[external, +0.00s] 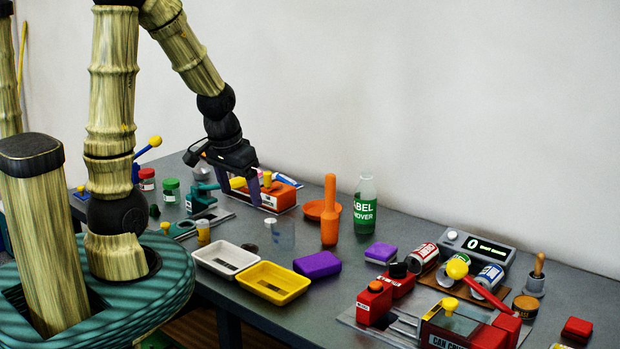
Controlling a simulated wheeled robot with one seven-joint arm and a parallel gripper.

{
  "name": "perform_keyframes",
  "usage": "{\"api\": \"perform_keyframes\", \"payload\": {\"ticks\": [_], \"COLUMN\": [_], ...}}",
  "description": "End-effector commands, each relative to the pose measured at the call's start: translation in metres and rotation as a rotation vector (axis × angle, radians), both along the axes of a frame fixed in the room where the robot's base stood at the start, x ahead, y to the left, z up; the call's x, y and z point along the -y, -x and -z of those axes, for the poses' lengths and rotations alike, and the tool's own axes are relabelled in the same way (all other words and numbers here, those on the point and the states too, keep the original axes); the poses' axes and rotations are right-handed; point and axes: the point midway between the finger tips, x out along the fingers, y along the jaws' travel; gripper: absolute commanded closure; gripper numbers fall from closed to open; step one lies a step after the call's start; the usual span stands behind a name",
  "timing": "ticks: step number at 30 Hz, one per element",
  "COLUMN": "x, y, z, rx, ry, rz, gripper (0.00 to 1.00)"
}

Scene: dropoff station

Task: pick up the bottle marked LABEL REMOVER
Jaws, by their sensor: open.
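The bottle marked LABEL REMOVER (365,207) stands upright on the grey table, towards the back and right of the middle. It is clear with a green label that shows part of the words in white. My gripper (262,192) hangs over the table to the left of the bottle, fingers pointing down, apart from the bottle. Its purple fingers are open, in front of an orange device (279,196). Nothing shows held between them.
An orange upright tool (329,222) and orange dish (314,210) stand just left of the bottle. Purple blocks (318,265), a white tray (208,261) and a yellow tray (247,287) lie in front. Cans (423,256) and a scale (480,244) crowd the right. The wall is close behind.

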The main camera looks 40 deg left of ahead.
Motion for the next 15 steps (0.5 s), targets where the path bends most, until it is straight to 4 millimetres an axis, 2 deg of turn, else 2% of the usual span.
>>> {"api": "perform_keyframes", "payload": {"ticks": [2, 5, 8, 9, 12, 15], "x": [-0.006, -0.014, -0.018, -0.019, -0.015, -0.009], "y": [-0.025, -0.073, -0.13, -0.152, -0.202, -0.243], "z": [0.0, -0.001, -0.003, -0.004, -0.005, -0.005], "rx": [0.048, 0.149, 0.275, 0.326, 0.446, 0.55], "ry": [-0.023, -0.057, -0.075, -0.075, -0.055, -0.015], "rz": [0.02, 0.067, 0.136, 0.165, 0.246, 0.327], "gripper": [0.24, 0.24, 0.24, 0.24, 0.24, 0.24]}}
